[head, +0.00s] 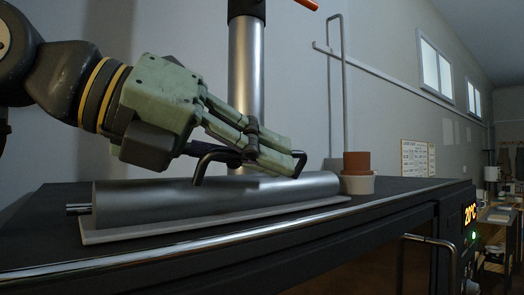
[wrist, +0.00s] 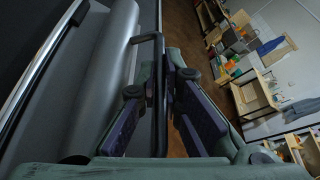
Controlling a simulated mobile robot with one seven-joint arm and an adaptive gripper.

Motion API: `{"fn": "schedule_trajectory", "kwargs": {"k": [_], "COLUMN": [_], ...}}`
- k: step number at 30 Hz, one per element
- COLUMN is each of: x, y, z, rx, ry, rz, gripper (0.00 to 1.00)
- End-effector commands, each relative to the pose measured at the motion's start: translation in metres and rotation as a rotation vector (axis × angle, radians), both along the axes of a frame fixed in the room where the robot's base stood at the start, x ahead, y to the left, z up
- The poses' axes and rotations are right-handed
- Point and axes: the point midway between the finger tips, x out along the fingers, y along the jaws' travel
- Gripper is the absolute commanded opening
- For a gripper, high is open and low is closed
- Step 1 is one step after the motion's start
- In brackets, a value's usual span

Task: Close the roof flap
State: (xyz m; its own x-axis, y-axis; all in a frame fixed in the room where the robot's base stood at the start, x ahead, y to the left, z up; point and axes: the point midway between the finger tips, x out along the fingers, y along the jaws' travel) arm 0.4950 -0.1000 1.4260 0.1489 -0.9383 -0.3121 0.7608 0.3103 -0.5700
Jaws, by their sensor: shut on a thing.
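The roof flap (head: 225,190) looks like a long, grey, curved metal cover on top of the dark kiln (head: 60,262). It lies along a pale plate (head: 215,222), with short rods at its left end. A black bar handle (head: 204,163) rises from the flap. My green gripper (head: 268,152) is above the flap, its fingers shut on the handle. In the wrist view the handle (wrist: 158,75) runs between the two fingers (wrist: 160,105), with the flap (wrist: 108,65) to its left. The fingers hide part of the handle. How far the flap stands open I cannot tell.
A vertical metal flue pipe (head: 246,85) stands behind my gripper. A terracotta pot (head: 356,162) on a pale pot (head: 357,184) stands right of the flap. A metal rail (head: 190,248) runs along the kiln's front edge. Shelves (wrist: 255,95) stand across the room.

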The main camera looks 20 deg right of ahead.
Motion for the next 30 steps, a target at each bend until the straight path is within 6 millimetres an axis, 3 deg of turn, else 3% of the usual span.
{"fn": "schedule_trajectory", "kwargs": {"k": [8,9,17,26,30], "x": [0.0000,0.0000,0.0003,0.0009,-0.0003], "y": [0.0003,0.0003,0.0002,0.0008,0.0101], "z": [0.0001,0.0001,-0.0001,-0.0007,0.0027], "rx": [0.000,0.000,0.000,0.002,0.001], "ry": [0.001,0.001,0.001,0.002,0.002], "rz": [0.000,0.000,0.000,0.002,0.004], "gripper": [0.00,0.10,0.27,0.28,0.28]}}
